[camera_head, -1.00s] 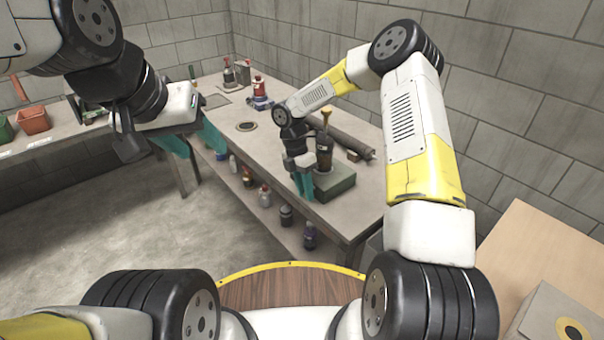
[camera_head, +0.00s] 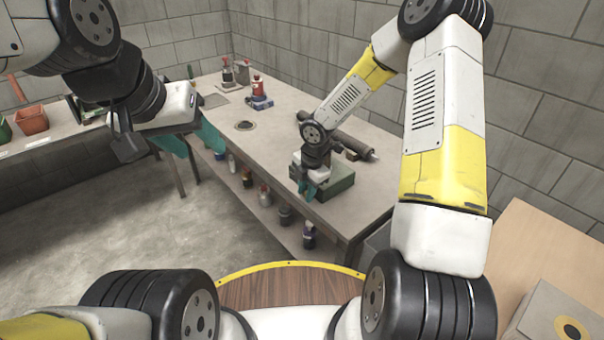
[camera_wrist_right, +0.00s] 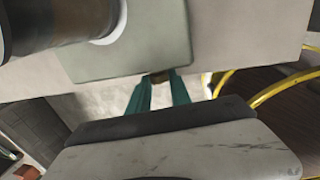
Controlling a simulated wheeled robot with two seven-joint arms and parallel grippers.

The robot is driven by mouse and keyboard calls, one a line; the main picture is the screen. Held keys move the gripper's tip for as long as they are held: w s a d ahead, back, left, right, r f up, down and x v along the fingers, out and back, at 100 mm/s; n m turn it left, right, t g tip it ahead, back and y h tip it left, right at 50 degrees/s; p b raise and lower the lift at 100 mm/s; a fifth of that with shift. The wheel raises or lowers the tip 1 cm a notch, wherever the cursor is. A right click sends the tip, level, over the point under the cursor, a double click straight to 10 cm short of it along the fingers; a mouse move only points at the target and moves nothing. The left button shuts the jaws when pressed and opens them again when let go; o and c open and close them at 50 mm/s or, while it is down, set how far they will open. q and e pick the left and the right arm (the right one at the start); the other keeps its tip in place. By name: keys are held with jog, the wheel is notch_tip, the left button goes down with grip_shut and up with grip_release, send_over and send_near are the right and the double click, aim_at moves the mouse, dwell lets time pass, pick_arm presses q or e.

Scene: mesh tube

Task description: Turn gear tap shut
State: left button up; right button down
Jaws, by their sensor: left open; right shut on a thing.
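The green box (camera_head: 335,185) of the gear unit sits near the front edge of the workbench. My right forearm and wrist hide the upright part with the brass top in the head view. My right gripper (camera_head: 304,190) is at the box's front left side, fingers low. In the right wrist view its teal fingers (camera_wrist_right: 160,85) close on a small dark brass-coloured piece, the tap (camera_wrist_right: 160,76), at the edge of the grey-green box (camera_wrist_right: 130,40). Most of the tap is hidden. My left gripper (camera_head: 203,154) is open and empty, off the bench's left side.
A dark cylinder (camera_head: 348,146) lies on the workbench (camera_head: 240,145) behind the box. Bottles and a red-and-blue item (camera_head: 260,95) stand at the far end. Several bottles stand on the lower shelf. A red-brown pot (camera_head: 31,120) is on the left bench.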

jog(key=shift+s+t+y, duration=0.1)
jog(key=shift+t+y, duration=0.2)
jog(key=shift+t, duration=0.2)
jog(key=shift+f, duration=0.1)
dwell(0.3)
jog(key=c, duration=1.2)
grip_release()
jog(key=shift+d, duration=0.1)
jog(key=shift+v, duration=3.9)
jog(key=shift+s+d, duration=0.1)
jog(key=shift+s, duration=0.1)
